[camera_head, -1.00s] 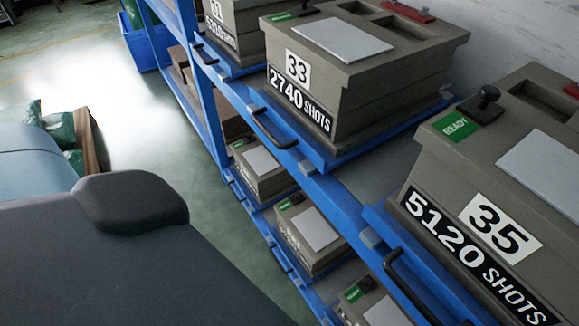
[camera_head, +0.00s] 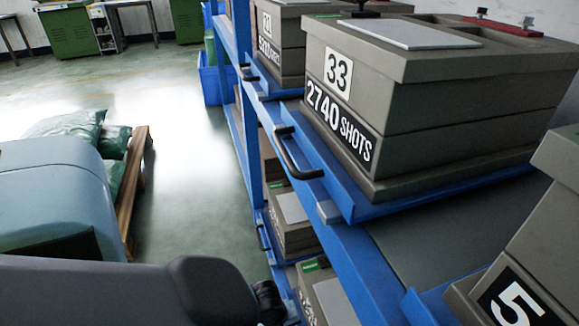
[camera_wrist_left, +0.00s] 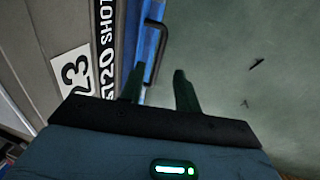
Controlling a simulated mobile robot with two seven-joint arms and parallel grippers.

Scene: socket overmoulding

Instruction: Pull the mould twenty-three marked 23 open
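The mould marked 23 (camera_wrist_left: 55,50) shows at the left of the left wrist view, its "23" label and part of a shot count readable. My right gripper is not in view.
Mould 33 (camera_head: 440,85) sits on a blue rack shelf with its own black handle (camera_head: 293,155). Another mould (camera_head: 520,285) is cut off at lower right. More moulds fill lower shelves. Green bags (camera_head: 65,125) lie on a wooden pallet (camera_head: 137,185). Floor (camera_head: 185,150) left of the rack is clear.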

